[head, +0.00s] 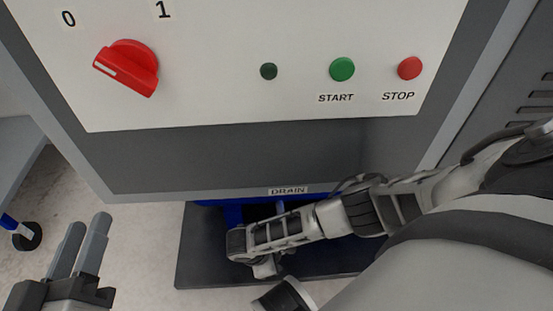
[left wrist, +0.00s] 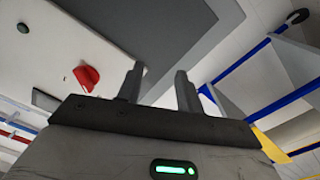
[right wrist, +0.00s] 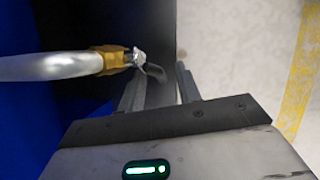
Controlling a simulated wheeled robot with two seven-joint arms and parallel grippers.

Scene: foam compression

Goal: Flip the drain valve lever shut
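The drain valve shows in the right wrist view as a brass body (right wrist: 108,60) on the end of a silver pipe (right wrist: 50,66). A small grey lever-like piece (right wrist: 154,72) sticks out from it toward my right gripper (right wrist: 162,85). That gripper is open, and the piece lies at or between its fingertips, nearer the left finger; I cannot tell whether they touch. In the head view my right arm covers the valve below the DRAIN label (head: 288,190). My left gripper (head: 84,243) is open and empty at the lower left, away from the valve; its parted fingers show in the left wrist view (left wrist: 160,85).
Above is the machine panel with a red rotary switch (head: 128,68), a green START button (head: 342,69) and a red STOP button (head: 409,68). A dark tray (head: 195,265) lies on the floor under the drain. Free floor lies left of it.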

